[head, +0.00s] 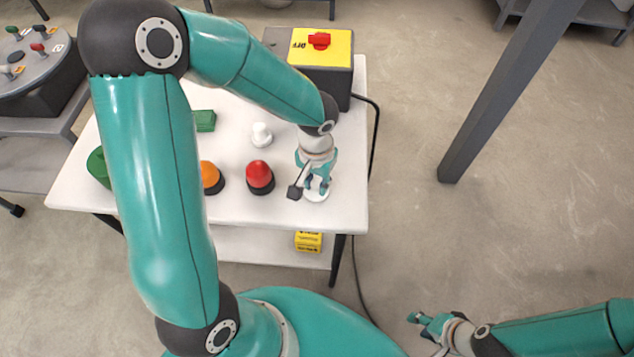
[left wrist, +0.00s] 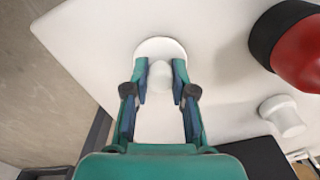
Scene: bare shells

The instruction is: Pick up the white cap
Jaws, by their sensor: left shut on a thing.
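The white cap (head: 318,196), a round disc with a raised knob, is at the front right of the white table. In the left wrist view the cap (left wrist: 160,47) shows its disc beyond the fingertips and its knob between them. My left gripper (head: 317,184) points down over it. In the left wrist view its fingers (left wrist: 160,92) are shut on the cap's knob. Whether the cap touches the table is hard to tell. My right gripper (head: 418,325) is low at the right, away from the table; its fingers are too small to judge.
On the white table (head: 235,208) stand a red dome (head: 260,175), an orange dome (head: 210,177), a second, smaller white piece (head: 261,135), a green block (head: 205,120) and a yellow-topped switch box (head: 322,45). My left arm hides part of the table. A dark post (head: 510,90) stands right.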

